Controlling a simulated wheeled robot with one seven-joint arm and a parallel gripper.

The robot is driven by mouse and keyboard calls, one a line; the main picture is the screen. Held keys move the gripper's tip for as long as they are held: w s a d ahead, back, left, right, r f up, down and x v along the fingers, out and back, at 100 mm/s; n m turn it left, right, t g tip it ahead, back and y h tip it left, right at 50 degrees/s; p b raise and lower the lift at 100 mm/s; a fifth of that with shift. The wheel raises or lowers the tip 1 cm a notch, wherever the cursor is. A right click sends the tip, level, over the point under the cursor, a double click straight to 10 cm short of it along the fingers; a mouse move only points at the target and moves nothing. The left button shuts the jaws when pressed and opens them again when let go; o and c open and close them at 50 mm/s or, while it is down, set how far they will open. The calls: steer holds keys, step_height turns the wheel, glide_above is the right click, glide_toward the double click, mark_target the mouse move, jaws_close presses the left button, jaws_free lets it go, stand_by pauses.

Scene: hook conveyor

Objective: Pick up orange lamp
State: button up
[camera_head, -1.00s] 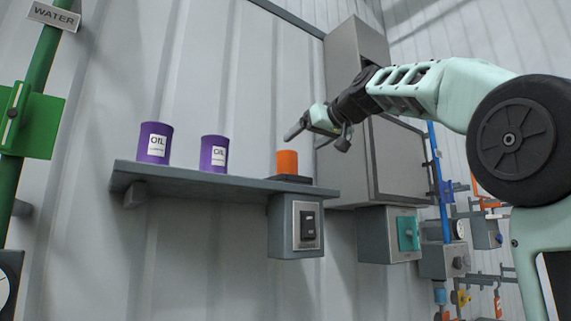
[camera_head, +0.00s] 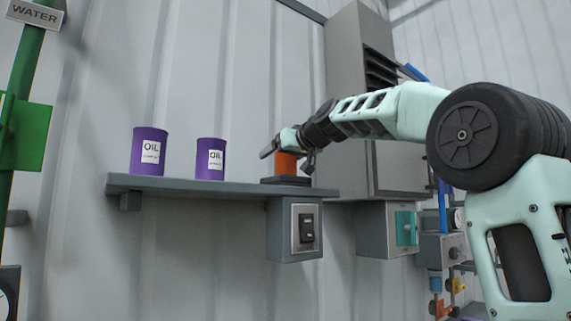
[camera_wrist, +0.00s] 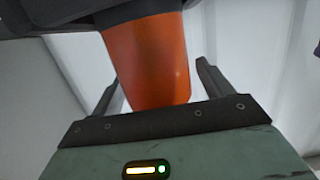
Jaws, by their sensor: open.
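The orange lamp (camera_head: 286,163) stands upright on a dark base at the right end of the grey wall shelf. In the head view my gripper (camera_head: 287,158) is at the lamp, and its fingers partly cover the lamp's upper part. In the wrist view the orange lamp (camera_wrist: 152,62) fills the middle, with its dark base along the top edge. My gripper (camera_wrist: 158,88) is open there, one finger on each side of the lamp. A gap shows between the lamp and the right finger.
The grey shelf (camera_head: 180,187) also holds two purple oil cans (camera_head: 149,151) (camera_head: 210,159), left of the lamp. A switch box (camera_head: 294,230) is under the shelf's right end. A grey cabinet (camera_head: 345,105) rises behind my arm. The space above the cans is free.

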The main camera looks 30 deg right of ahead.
steer(key=c, duration=1.1)
steer(key=shift+r, duration=0.15)
